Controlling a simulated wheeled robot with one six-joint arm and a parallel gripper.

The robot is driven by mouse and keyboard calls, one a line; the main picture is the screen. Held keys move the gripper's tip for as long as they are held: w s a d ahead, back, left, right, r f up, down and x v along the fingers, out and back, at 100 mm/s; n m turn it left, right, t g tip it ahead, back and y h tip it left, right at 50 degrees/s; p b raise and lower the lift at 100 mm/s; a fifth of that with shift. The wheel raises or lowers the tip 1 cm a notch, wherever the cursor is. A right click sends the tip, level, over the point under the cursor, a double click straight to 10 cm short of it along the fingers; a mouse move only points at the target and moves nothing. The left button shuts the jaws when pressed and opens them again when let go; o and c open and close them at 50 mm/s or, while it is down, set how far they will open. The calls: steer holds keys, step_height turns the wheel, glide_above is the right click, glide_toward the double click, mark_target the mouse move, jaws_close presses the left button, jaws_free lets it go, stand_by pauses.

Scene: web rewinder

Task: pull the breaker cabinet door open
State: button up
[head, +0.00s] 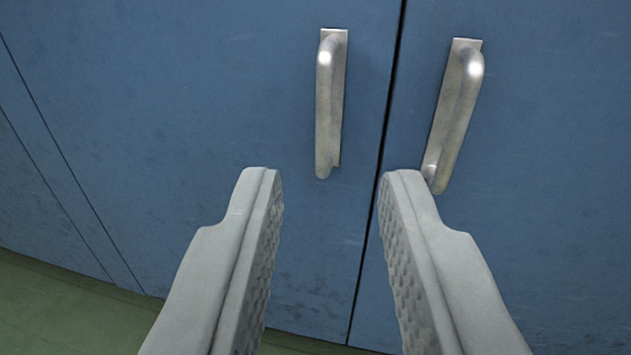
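The blue breaker cabinet has two doors, a left door (190,110) and a right door (540,160), with a narrow dark seam between them. Both look shut. A metal bar handle (328,105) is on the left door, and another handle (456,115) is on the right door. My gripper (322,180) is open and empty, its two grey fingers spread wide. In the picture the left handle's lower end lies between the fingertips, a little above them.
A green floor (60,310) shows at the lower left, below the cabinet's bottom edge. Thin panel lines run down the cabinet at the left. No loose objects are in view.

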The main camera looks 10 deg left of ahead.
mark_target(323, 117)
steer(key=w+f, duration=0.1)
steer(key=w, duration=0.4)
steer(key=w+a+f, duration=0.1)
steer(key=w, duration=0.5)
steer(key=w+a+f, duration=0.1)
steer(key=w, duration=0.4)
steer(key=shift+w+f, duration=0.2)
steer(key=shift+w, duration=0.2)
jaws_close()
